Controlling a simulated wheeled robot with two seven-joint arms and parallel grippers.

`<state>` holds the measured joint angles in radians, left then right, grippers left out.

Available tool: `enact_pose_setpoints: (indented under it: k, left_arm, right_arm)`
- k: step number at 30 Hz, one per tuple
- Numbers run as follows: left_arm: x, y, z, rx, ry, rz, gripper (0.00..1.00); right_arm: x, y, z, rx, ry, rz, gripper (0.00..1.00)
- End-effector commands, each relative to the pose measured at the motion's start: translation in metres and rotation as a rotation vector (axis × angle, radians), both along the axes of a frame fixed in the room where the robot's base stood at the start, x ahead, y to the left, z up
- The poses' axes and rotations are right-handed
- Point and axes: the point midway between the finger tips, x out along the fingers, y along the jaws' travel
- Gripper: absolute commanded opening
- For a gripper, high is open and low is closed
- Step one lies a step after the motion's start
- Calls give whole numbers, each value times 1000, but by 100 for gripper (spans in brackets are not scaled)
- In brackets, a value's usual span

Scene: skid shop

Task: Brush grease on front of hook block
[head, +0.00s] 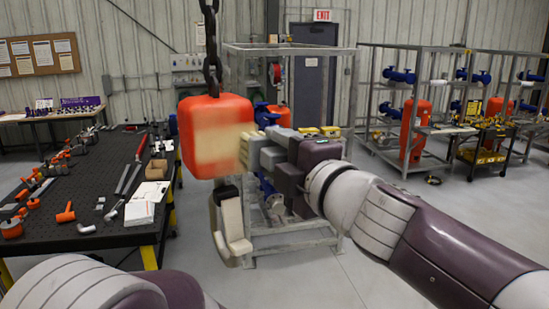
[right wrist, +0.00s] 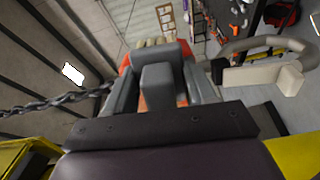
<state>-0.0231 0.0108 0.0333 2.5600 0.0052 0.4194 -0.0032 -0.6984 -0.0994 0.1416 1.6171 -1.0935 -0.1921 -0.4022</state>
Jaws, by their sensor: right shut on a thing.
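The hook block (head: 202,112) is an orange-red, rounded box hanging from a dark chain (head: 211,60) in the head view. A broad cream-tan smear covers much of its front face, with orange around the edges. Its hook (head: 232,225) hangs below and carries cream-coloured parts. My right gripper (head: 262,150) is at the block's right side, shut on a brush whose tan end (head: 245,149) appears to touch the block. The right wrist view shows the gripper (right wrist: 157,75) around a grey piece, with the block (right wrist: 125,61) largely hidden behind it. My left gripper is out of view.
A black perforated workbench (head: 95,178) with tools stands at the left. A grey metal frame (head: 351,90) with blue fittings stands behind the block. Racks (head: 409,47) and a black cart (head: 478,145) stand at the right. Open floor (head: 310,280) lies below the hook.

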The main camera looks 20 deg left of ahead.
Motion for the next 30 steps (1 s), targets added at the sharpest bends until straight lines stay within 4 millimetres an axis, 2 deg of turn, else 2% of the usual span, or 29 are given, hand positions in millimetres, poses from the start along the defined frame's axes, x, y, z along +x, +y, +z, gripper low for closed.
enact_pose_setpoints:
  k: [6, 30]
  left_arm:
    - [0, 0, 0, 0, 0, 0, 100]
    - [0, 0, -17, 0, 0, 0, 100]
  right_arm:
    - [0, -1, 13, -1, -1, -3, 30]
    - [-42, 34, 13, 2, 0, -1, 30]
